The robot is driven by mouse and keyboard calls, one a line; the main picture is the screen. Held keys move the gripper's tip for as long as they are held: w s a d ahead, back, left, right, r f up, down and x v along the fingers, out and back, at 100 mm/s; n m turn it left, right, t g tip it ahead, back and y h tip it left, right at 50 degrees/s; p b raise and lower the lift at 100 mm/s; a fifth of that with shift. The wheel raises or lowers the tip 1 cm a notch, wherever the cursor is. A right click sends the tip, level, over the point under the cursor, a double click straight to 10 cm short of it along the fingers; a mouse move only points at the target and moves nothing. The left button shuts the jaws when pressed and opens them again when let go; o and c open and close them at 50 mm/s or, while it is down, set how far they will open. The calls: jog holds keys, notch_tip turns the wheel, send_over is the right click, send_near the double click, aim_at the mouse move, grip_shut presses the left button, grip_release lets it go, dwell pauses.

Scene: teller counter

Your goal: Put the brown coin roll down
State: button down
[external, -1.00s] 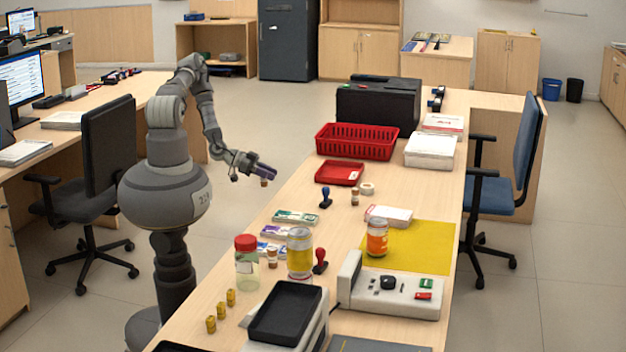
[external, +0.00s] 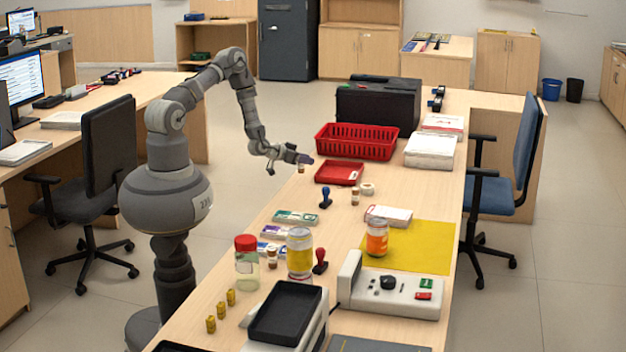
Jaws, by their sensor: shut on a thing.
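My gripper (external: 302,161) is shut on the brown coin roll (external: 301,169), a small brown and white cylinder that hangs below the fingers. The roll looks upright and mostly uncovered, with its top hidden by the gripper. It is near the counter's left edge, left of the red tray (external: 340,173). I cannot tell its exact height or whether it touches the counter (external: 265,198). Similar brown and white rolls stand beside the white tape ring (external: 355,197) and by the banknote bundles (external: 272,260).
A red basket (external: 356,141) stands behind the red tray. A blue-handled stamp (external: 325,197) stands in front of it. Banknote bundles (external: 296,217), a red-lidded jar (external: 247,262) and several yellow rolls (external: 221,310) are nearer. Bare counter lies left of the blue stamp.

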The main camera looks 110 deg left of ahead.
jog(key=b, duration=0.5)
send_over(341, 173)
jog(key=shift+s+a+f+n+g, duration=0.1)
jog(key=shift+f+n+g, duration=0.2)
jog(key=shift+f, duration=0.05)
notch_tip(341, 173, down, 4)
jog(key=shift+a+r+b, duration=0.1)
jog(key=shift+r+b, duration=0.05)
jog(key=shift+b, duration=0.55)
jog(key=shift+r, duration=0.15)
jog(key=c, duration=1.2)
grip_release()
jog(key=shift+c, duration=0.2)
jog(key=o, duration=0.4)
jog(key=shift+o, duration=0.2)
